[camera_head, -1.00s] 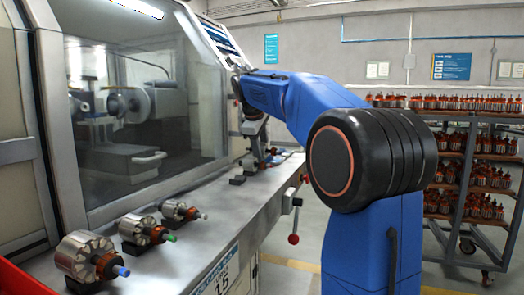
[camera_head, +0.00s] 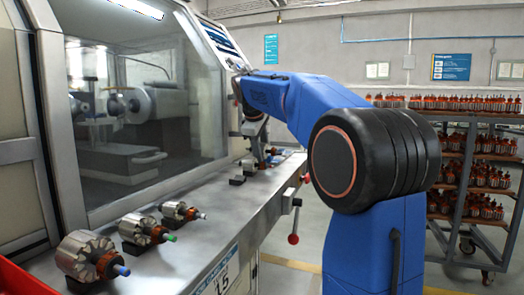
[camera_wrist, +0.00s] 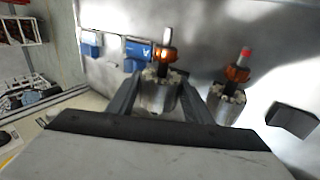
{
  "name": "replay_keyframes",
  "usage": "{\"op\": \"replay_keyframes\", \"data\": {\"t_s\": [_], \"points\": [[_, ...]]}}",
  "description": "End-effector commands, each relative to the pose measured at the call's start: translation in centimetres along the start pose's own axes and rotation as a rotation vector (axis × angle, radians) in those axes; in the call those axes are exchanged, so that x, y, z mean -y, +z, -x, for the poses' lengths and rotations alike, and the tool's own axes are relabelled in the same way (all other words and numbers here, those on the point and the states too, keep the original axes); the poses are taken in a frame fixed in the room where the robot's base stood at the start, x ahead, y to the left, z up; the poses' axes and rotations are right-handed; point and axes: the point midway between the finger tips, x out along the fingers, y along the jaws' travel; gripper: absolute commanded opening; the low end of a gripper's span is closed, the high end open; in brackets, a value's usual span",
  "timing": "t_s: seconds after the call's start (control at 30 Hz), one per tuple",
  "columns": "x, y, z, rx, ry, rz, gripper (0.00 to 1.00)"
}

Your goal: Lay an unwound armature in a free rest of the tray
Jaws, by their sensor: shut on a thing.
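My gripper (camera_wrist: 162,90) is shut on an armature (camera_wrist: 158,98) with a steel core, an orange collar and a pale shaft tip. In the head view my gripper (camera_head: 257,155) is small and partly hidden at the far end of the metal ledge (camera_head: 225,215). A second armature (camera_wrist: 229,100) with a red shaft end stands beside the held one, to its right. A black rest (camera_wrist: 293,118) right of it looks empty. I cannot tell whether the held armature touches a rest.
A red-handled lever (camera_head: 293,238) sticks out in front. A loaded rack (camera_head: 470,180) stands right.

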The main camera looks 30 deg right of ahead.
Motion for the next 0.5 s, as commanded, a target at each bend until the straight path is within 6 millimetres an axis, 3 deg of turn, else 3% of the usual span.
{"op": "replay_keyframes", "data": {"t_s": [0.03, 0.07, 0.13, 0.37, 0.5], "points": [[1.9, 0.1, -3.0, 0.042, -0.063, 0.014, 0.1], [1.9, 0.1, -3.0, 0.042, -0.063, 0.014, 0.48], [1.9, 0.1, -3.0, 0.042, -0.063, 0.014, 0.64], [1.9, 0.1, -2.6, 0.041, -0.063, 0.014, 0.64], [1.8, 0.0, -0.8, 0.036, -0.057, 0.014, 0.64]]}}
